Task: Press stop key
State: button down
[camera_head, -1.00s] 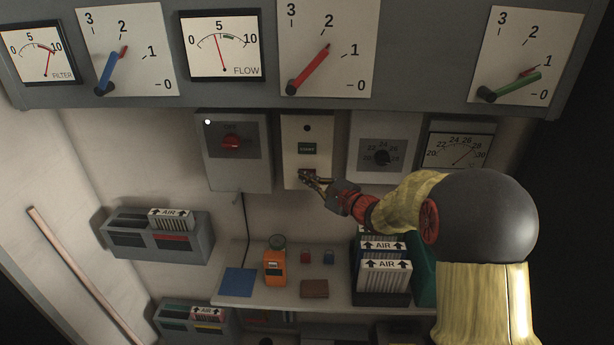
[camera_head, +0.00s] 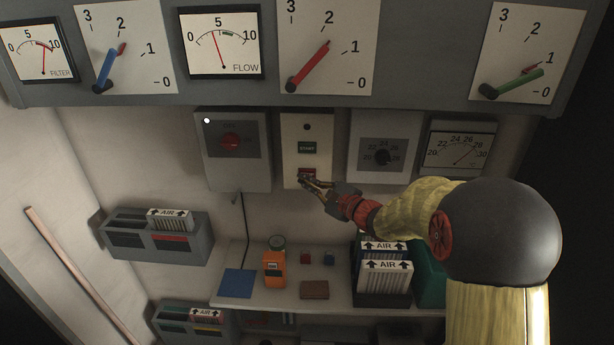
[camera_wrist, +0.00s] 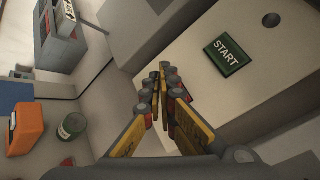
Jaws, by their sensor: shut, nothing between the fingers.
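The pale start/stop box (camera_head: 291,130) hangs on the wall below the gauge panel. It carries a dark START key (camera_head: 307,148) and, lower down, a red stop key (camera_head: 308,172). The START key shows green in the wrist view (camera_wrist: 228,55). My gripper (camera_head: 302,181) is shut and empty. Its tips are at the lower left edge of the red key and partly cover it; I cannot tell whether they touch it.
A grey box with a red knob (camera_head: 230,141) is left of the start/stop box, and a dial box (camera_head: 382,157) is right. Below, a shelf (camera_head: 265,292) holds an orange device (camera_head: 274,268), small blocks and AIR filters (camera_head: 384,278). Gauges run along the top.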

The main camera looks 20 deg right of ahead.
jog(key=shift+s+a+b, duration=0.25)
jog(key=shift+s+b, duration=0.05)
jog(key=shift+s, duration=0.4)
jog(key=shift+s+a+b, duration=0.2)
jog(key=shift+s+b, duration=0.05)
jog(key=shift+s, duration=0.5)
jog(key=shift+s+a+b, duration=0.25)
jog(key=shift+s+b, duration=0.05)
jog(key=shift+s, duration=0.4)
